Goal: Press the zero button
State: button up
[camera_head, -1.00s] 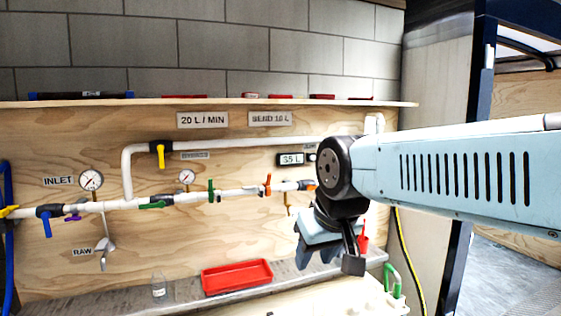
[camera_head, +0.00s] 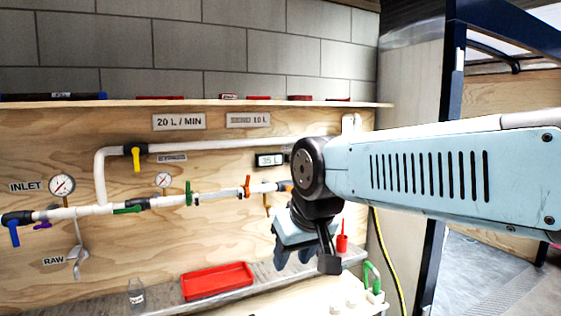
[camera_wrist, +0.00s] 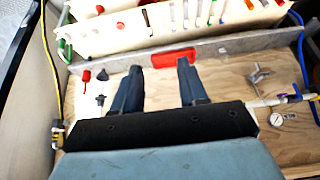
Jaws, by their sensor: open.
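The small display box (camera_head: 269,160) reading about 35 is on the plywood panel, just left of my arm's wrist in the head view. I cannot make out a zero button; my wrist covers the panel right beside the display. My gripper (camera_head: 305,262) hangs in front of the panel, pointing down, above the bench. In the wrist view my gripper (camera_wrist: 158,82) shows two dark fingers wide apart with nothing between them.
A red tray (camera_head: 216,281) and a small glass jar (camera_head: 136,292) stand on the grey ledge. White pipework with coloured valves and an inlet gauge (camera_head: 61,185) runs along the panel. A shelf (camera_head: 200,103) juts out above. A yellow hose (camera_head: 388,250) hangs at the right.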

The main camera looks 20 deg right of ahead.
grip_shut()
dwell(1.5)
